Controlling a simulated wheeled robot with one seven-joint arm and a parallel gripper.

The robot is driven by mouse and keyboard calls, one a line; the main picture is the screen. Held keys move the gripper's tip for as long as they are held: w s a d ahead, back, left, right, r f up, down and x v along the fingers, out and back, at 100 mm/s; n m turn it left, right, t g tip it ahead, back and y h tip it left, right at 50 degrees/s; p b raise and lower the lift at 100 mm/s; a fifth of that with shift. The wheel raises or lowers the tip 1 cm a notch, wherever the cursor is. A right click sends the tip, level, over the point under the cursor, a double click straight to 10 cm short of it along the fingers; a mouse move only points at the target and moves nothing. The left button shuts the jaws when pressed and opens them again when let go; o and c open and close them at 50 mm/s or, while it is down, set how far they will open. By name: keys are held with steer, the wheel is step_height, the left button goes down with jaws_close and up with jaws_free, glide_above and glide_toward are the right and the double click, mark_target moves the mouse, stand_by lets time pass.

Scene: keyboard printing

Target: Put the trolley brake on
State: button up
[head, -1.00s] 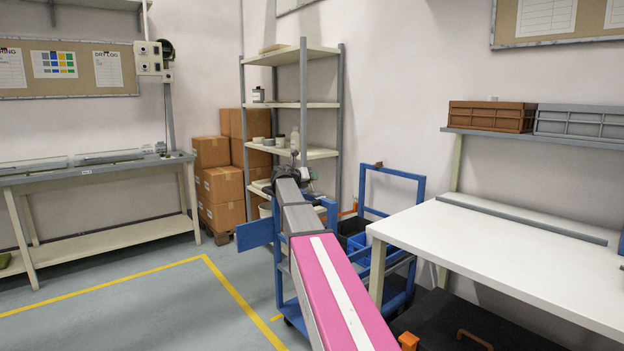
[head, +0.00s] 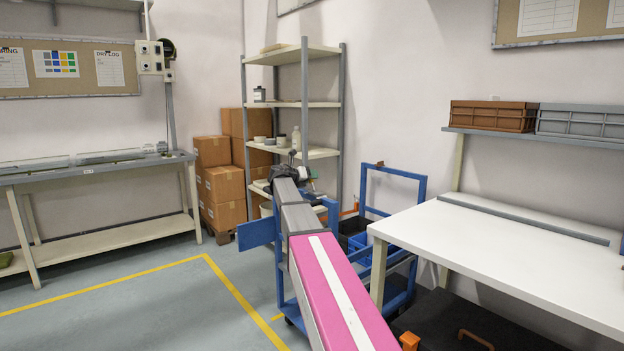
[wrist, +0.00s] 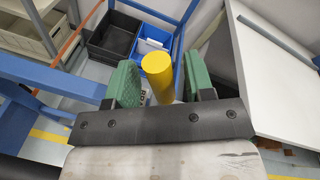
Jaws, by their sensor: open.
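The blue trolley (head: 366,198) stands beyond my arm, left of the white bench, partly hidden by the arm. Its blue frame also shows in the wrist view (wrist: 60,78). My gripper (wrist: 160,84) is open, with its two green finger pads apart. A yellow cylinder (wrist: 158,68) stands in the gap between the pads, with space visible on both sides. I cannot tell whether it is the brake handle. In the head view my gripper (head: 290,175) is small and dark near the trolley's far end, and the cylinder is not discernible there.
Black and blue bins (wrist: 112,38) sit within the trolley frame. A white bench (head: 500,245) stands at right. A shelf rack (head: 306,105) and cardboard boxes (head: 222,185) stand behind the gripper. Open floor with a yellow line (head: 235,297) lies at left.

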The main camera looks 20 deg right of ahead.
steer(key=v, duration=0.9)
